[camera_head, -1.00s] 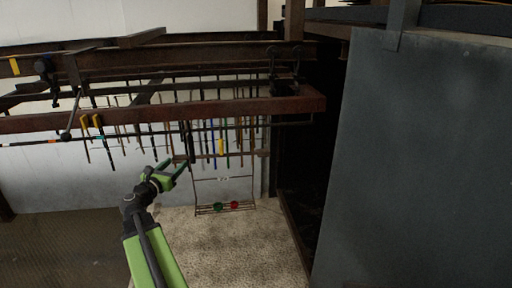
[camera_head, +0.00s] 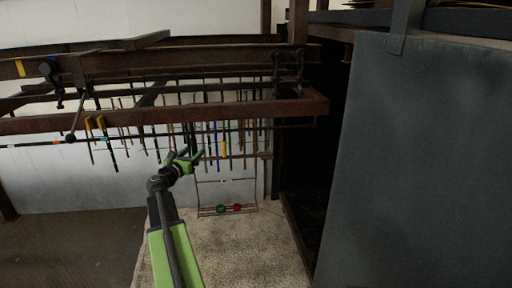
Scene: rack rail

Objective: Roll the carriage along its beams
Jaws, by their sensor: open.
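The dark carriage (camera_head: 288,88) sits at the right end of the rusty beams, with wheel-like parts over the rear beam (camera_head: 200,60) and its lower body behind the front beam (camera_head: 200,110). A thin wire frame (camera_head: 227,181) hangs low at the middle, with a green and a red round piece on its bottom bars. Whether this frame hangs from the carriage I cannot tell. My gripper (camera_head: 189,153) is open, below the front beam and left of the wire frame's top. It looks empty and overlaps some hanging rods, but contact is unclear.
Many thin rods and yellow-handled tools (camera_head: 101,128) hang along the beams. A black clamp (camera_head: 54,78) is at the left end. A large grey panel (camera_head: 425,165) blocks the right side. The floor below the beams (camera_head: 245,250) is clear.

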